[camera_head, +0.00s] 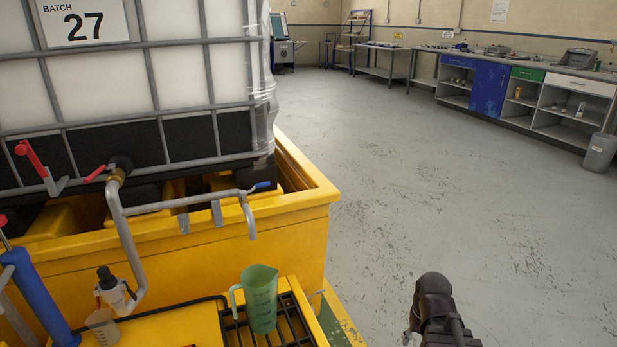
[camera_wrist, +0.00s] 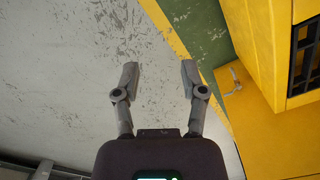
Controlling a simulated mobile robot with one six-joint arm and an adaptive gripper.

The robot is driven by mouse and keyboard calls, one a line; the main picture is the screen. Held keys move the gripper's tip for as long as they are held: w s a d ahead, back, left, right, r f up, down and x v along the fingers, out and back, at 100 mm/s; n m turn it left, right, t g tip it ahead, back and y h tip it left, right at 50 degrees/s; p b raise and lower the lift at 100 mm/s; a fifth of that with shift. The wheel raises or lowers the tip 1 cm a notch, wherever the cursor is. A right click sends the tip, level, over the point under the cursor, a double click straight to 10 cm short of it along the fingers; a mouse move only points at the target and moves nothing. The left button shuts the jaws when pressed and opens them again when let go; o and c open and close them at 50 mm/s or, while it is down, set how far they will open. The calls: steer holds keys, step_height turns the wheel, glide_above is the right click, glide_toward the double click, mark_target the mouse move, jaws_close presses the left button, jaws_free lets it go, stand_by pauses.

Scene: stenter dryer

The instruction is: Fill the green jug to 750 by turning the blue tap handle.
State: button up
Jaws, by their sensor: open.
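The green jug (camera_head: 260,298) stands upright on a black grate (camera_head: 290,322) at the front of the yellow stand. Its handle points left. The blue tap handle (camera_head: 262,185) sits at the end of a grey pipe, above the jug. The curved spout (camera_head: 249,218) hangs down over the jug, with a clear gap between them. I cannot make out any liquid level or stream. My gripper (camera_wrist: 158,82) is open and empty in the wrist view, over the floor beside the yellow stand. In the head view my arm shows at the lower right, well apart from jug and tap.
A white caged tank (camera_head: 180,80) marked 27 stands in a yellow bund (camera_head: 200,248). A red lever (camera_head: 95,173) is on the pipe at left. A spray bottle (camera_head: 116,290) and a small beaker (camera_head: 103,326) stand left of the jug. Open floor (camera_head: 430,180) lies right.

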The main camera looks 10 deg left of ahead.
steer(key=w+a+r+n+g+y+p, duration=0.1)
steer(key=w+a+r+n+y+p, duration=0.4)
steer(key=w+a, duration=0.5)
steer(key=n+g+y+p, duration=0.6)
steer(key=n+g+y, duration=0.35)
steer(key=n, duration=1.15)
glide_toward(260, 186)
steer(key=w+d, duration=0.1)
steer(key=w+d+t, duration=0.1)
steer(key=d, duration=0.1)
steer(key=shift+d+f+y, duration=0.1)
steer(key=shift+d+y, duration=0.05)
steer(key=shift+y, duration=0.2)
steer(key=shift+s, duration=0.1)
steer(key=shift+x, duration=6.8)
jaws_close()
